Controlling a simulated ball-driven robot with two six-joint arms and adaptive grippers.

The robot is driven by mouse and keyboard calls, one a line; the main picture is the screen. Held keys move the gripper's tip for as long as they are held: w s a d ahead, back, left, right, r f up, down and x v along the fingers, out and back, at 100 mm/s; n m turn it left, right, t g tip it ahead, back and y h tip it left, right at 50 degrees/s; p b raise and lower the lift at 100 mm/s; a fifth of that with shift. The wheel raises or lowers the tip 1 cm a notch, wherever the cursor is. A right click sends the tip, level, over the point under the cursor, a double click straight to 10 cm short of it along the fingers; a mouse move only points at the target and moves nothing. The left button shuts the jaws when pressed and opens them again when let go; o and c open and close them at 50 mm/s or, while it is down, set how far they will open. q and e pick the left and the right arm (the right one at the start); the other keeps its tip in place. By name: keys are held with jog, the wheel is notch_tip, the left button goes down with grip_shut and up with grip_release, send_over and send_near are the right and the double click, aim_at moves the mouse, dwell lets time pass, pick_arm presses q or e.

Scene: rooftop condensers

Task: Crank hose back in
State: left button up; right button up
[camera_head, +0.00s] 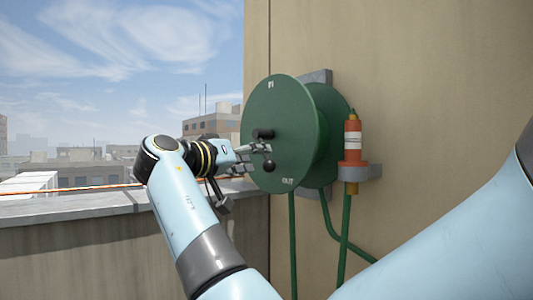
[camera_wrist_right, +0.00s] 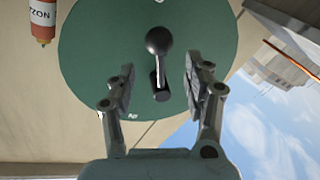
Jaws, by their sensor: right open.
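A green hose reel (camera_head: 283,115) is mounted on the beige wall, marked "OUT" near its lower edge. Its face also fills the middle of the right wrist view (camera_wrist_right: 90,50). A crank with a black ball knob (camera_wrist_right: 159,40) and a short dark post (camera_wrist_right: 161,92) stands out from the face. My right gripper (camera_head: 258,148) is at the reel face, by the crank. In the wrist view its open fingers (camera_wrist_right: 157,84) stand on both sides of the crank, with gaps showing. Green hose (camera_head: 291,240) hangs below the reel. My left gripper is out of view.
An orange and white bottle (camera_head: 352,140) sits in a grey wall holder (camera_head: 374,171) right of the reel. A low parapet (camera_head: 80,210) runs left, with an orange line (camera_head: 70,189) along it. Open sky and buildings lie beyond.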

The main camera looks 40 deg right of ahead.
aim_at(267, 158)
jog(key=d, duration=0.3)
jog(key=shift+w+d, duration=0.1)
jog(key=shift+w, duration=0.05)
jog(key=shift+w+d+p, duration=0.15)
jog(key=shift+d+p, duration=0.2)
jog(key=shift+d, duration=0.35)
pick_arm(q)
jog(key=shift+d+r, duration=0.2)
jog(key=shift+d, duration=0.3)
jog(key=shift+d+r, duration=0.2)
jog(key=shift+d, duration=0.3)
pick_arm(e)
jog(key=shift+f, duration=0.1)
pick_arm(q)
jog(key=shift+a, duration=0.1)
pick_arm(e)
jog(key=shift+c, duration=1.8)
grip_shut()
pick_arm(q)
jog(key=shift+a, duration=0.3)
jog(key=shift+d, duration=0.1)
pick_arm(e)
jog(key=shift+d+f, duration=0.1)
